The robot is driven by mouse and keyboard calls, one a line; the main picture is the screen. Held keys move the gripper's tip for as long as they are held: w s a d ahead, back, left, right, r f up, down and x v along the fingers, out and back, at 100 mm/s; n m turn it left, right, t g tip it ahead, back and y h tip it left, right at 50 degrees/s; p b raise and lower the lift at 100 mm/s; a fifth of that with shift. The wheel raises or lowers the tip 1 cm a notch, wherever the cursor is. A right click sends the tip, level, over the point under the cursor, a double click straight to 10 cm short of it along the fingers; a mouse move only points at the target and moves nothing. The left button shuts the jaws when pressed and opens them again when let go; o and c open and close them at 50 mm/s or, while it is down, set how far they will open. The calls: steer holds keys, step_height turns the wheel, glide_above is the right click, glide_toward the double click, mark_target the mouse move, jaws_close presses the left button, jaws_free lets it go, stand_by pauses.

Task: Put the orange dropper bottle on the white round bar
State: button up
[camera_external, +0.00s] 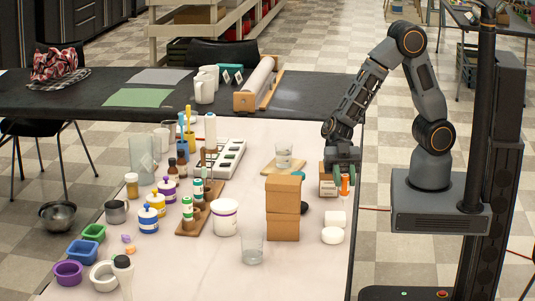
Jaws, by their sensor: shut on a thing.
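The orange dropper bottle (345,187) is small and upright at the right side of the pale table, with its top hidden by my gripper. Whether the bottle's base touches the table is hard to tell. The white round bar (332,235) lies flat near the right edge, in front of the bottle and apart from it. A second white, blockier bar (335,218) lies just behind it.
Stacked brown boxes (283,208) stand left of the bars, with a dark round object (306,209) beside them. A clear glass (251,245) stands farther left. The front right table surface is clear.

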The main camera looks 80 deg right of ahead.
steer(key=shift+w+a+f+b, duration=0.2)
steer(key=shift+w+a+f, duration=0.15)
steer(key=shift+f, duration=0.75)
steer(key=shift+w+a+f+b, duration=0.2)
steer(key=shift+w+a+f, duration=0.15)
steer(key=shift+f, duration=0.75)
steer(key=shift+w+a+f+b, duration=0.25)
steer(key=shift+w+f, duration=0.15)
steer(key=shift+f, duration=0.7)
steer(key=shift+f, duration=0.2)
steer(key=o, duration=0.9)
